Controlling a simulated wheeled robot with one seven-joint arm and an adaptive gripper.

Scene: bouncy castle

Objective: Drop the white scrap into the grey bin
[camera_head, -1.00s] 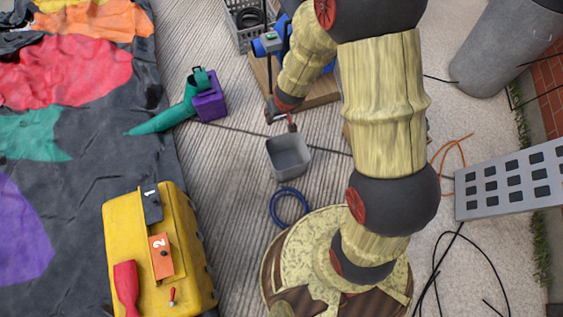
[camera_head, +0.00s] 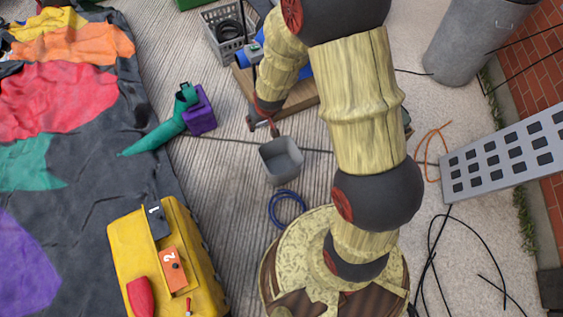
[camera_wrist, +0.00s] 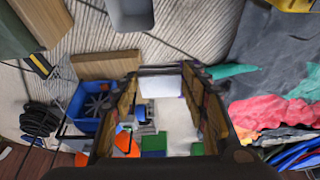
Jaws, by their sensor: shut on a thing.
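The white scrap (camera_wrist: 162,86) is a small pale flat piece between my fingertips in the wrist view. My gripper (camera_wrist: 164,74) is shut on it. In the head view my gripper (camera_head: 263,127) hangs just beyond and left of the grey bin, and the scrap cannot be made out there. The grey bin (camera_head: 281,162) is a small open square container on the striped ground, and its inside looks empty. The bin also shows at the top edge of the wrist view (camera_wrist: 131,14), partly cut off.
A purple block with a green nozzle (camera_head: 200,110) stands left of the bin. A blue ring (camera_head: 288,209) lies in front of it. A yellow case (camera_head: 165,255) is at lower left. A wooden board (camera_head: 295,95) and grey crate (camera_head: 226,38) lie behind. A dark cable runs behind the bin.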

